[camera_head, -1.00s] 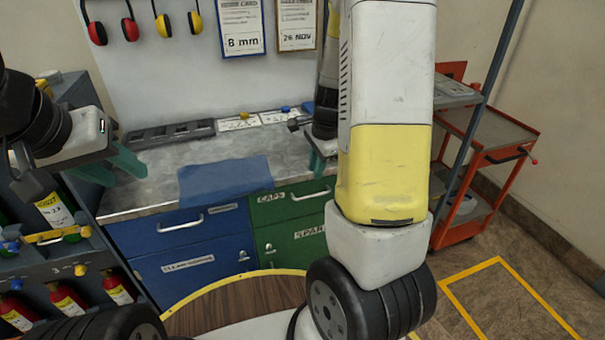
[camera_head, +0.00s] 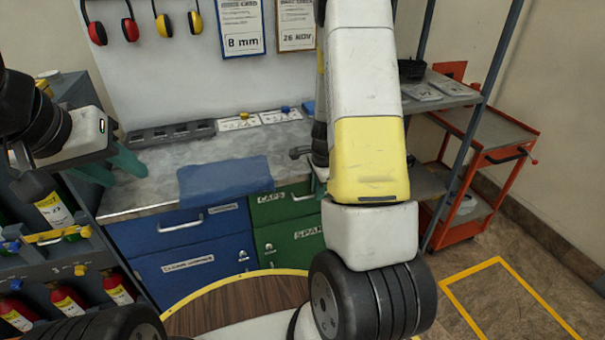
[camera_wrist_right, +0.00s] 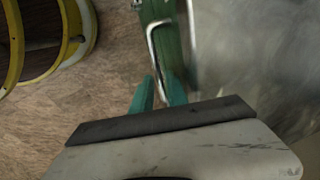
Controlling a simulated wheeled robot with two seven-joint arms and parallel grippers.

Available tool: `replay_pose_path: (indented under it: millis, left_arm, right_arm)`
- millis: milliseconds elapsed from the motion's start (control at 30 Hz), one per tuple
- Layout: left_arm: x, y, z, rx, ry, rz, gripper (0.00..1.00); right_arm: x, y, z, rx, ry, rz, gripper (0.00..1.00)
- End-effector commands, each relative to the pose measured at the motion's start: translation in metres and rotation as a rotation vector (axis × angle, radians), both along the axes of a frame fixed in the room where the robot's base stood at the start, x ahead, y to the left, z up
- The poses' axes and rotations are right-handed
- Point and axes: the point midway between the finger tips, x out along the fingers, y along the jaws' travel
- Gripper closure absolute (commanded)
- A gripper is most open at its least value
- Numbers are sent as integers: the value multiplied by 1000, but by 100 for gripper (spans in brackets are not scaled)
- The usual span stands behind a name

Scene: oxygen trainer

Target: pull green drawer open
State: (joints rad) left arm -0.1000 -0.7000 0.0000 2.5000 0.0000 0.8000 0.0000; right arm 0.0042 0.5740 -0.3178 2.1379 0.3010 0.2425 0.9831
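The green drawer labelled CAPS (camera_head: 282,206) sits under the bench top in the head view and looks shut. Its pale bar handle (camera_head: 303,196) is partly hidden by my right arm. In the right wrist view the green drawer front (camera_wrist_right: 167,35) and its handle (camera_wrist_right: 152,45) lie just ahead of my right gripper (camera_wrist_right: 160,85). Its two teal fingers are apart, with the handle's near end close to or between their tips; contact cannot be told. My left gripper (camera_head: 112,166) is open and empty at the bench's left end.
A second green drawer (camera_head: 285,243) is below, and blue drawers (camera_head: 185,230) stand to the left. A blue mat (camera_head: 225,178) lies on the bench. A dark shelf rack and an orange cart (camera_head: 490,140) stand at the right.

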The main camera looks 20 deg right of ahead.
Motion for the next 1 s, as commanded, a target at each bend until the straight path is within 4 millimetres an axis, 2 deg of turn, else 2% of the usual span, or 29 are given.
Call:
replay_pose_path:
  millis: [67, 200, 1000]
  left_arm:
    - [0, 0, 0, 0, 0, 0, 60]
    - [0, 0, 0, 0, 0, 0, 60]
    - [0, 0, 0, 0, 0, 0, 60]
  right_arm:
    - [0, 0, 0, 0, 0, 0, 81]
    - [0, 0, 0, 0, 0, 1, 100]
    - [0, 0, 1, 0, 0, 1, 100]
